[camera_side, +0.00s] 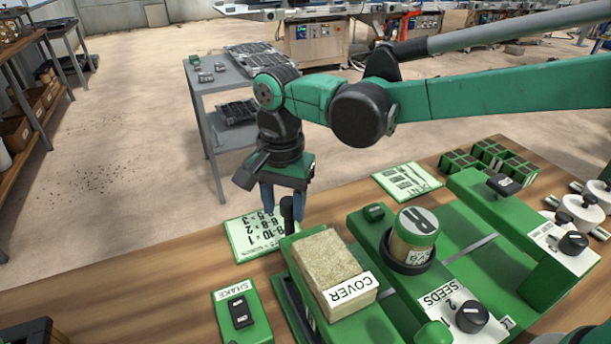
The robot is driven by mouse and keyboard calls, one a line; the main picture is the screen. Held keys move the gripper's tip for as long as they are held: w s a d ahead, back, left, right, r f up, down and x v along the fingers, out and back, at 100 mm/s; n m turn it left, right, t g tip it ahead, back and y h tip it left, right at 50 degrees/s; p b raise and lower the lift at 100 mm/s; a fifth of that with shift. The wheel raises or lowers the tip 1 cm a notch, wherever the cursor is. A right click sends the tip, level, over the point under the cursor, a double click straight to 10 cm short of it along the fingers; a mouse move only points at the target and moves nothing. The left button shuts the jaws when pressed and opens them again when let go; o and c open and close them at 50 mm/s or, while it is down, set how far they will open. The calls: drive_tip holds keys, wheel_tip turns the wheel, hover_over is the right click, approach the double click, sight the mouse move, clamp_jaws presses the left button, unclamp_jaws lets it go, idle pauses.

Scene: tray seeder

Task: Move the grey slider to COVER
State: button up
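My gripper (283,203) hangs over the back left corner of the green machine, fingers pointing down. Its two blue fingers are apart. A dark grey upright knob (287,211) shows between them, close to the right finger; I cannot tell whether they touch. It may be the grey slider's handle, but its base and track are hidden behind the tan block. The COVER label (350,290) is on the near face of the tan block (325,262), which sits on the green machine (365,326) in front of my gripper.
A jar (415,228) stands right of the block. A SEEDS dial (471,316) and a SHAKE switch box (241,312) are near the front. A printed card (250,240) lies left of the machine. Small green trays (492,153) are at the back right. Wooden table is bare at left.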

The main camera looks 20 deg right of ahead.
drive_tip(key=shift+o, duration=1.2)
drive_tip(key=shift+d, duration=0.1)
drive_tip(key=shift+r, duration=2.8)
drive_tip(key=shift+d+r, duration=0.15)
drive_tip(key=shift+d, duration=0.1)
drive_tip(key=s+d+n+t, duration=0.3)
drive_tip(key=s+d+n, duration=0.1)
drive_tip(key=d, duration=0.6)
drive_tip(key=s+d+f+n+t, duration=0.1)
drive_tip(key=s+d+n+t, duration=0.3)
drive_tip(key=d, duration=0.6)
drive_tip(key=shift+s+f+n, duration=0.15)
drive_tip(key=shift+s+n, duration=0.35)
drive_tip(key=shift+s, duration=0.35)
